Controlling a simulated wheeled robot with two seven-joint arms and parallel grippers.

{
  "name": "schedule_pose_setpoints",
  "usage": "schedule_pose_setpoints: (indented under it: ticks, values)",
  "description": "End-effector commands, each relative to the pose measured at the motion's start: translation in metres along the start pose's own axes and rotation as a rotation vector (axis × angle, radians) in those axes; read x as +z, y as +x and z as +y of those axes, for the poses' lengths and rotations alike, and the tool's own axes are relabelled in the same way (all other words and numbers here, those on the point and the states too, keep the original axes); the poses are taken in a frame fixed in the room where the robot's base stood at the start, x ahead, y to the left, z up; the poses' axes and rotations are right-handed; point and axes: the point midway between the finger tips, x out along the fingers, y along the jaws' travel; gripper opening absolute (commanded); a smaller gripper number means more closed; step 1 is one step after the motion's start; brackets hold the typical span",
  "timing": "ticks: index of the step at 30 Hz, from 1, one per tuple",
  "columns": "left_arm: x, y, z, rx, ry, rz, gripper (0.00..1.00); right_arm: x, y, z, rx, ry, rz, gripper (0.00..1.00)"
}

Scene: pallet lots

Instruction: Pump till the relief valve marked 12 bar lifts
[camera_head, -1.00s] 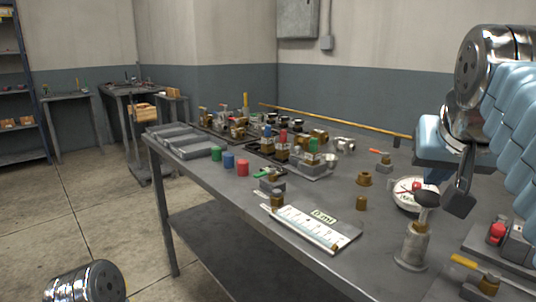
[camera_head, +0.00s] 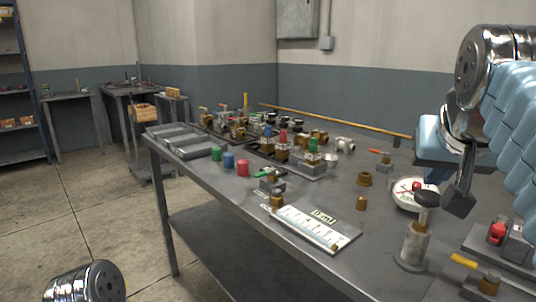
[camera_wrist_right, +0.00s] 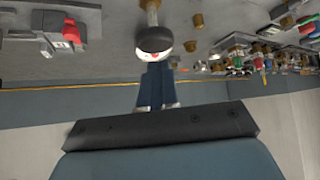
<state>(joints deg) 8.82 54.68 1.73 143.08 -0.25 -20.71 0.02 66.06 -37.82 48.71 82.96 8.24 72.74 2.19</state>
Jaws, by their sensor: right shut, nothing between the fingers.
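A grey hand pump (camera_head: 413,247) stands upright at the table's front right, with a black knob (camera_head: 428,200) on top. A round white gauge (camera_head: 403,194) with red on it lies just behind the knob; its reading is too small to tell. My right gripper (camera_head: 458,198) is shut and empty, close beside the knob on its right. In the right wrist view the shut fingers (camera_wrist_right: 157,88) point at the black knob (camera_wrist_right: 155,40), which partly hides the gauge; I cannot tell whether they touch. I cannot read a 12 bar mark on any valve. My left gripper is out of view.
A red-capped fitting (camera_head: 497,233) and a yellow-handled valve (camera_head: 486,283) sit right of the pump. A white scale plate (camera_head: 312,229) lies to its left. Several brass fittings and coloured caps crowd the table's far side. Bare tabletop lies between plate and pump.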

Motion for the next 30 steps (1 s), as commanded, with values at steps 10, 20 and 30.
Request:
schedule_pose_setpoints:
  ticks: [10,20,30]
  values:
    - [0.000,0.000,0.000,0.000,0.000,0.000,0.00,0.000,0.000,0.000,0.000,0.000,0.000,0.00]
    - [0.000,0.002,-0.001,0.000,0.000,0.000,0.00,0.002,0.002,0.000,0.000,0.000,0.000,0.00]
    - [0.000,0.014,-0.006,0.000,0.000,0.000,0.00,0.013,0.014,0.000,0.000,0.000,0.000,0.00]
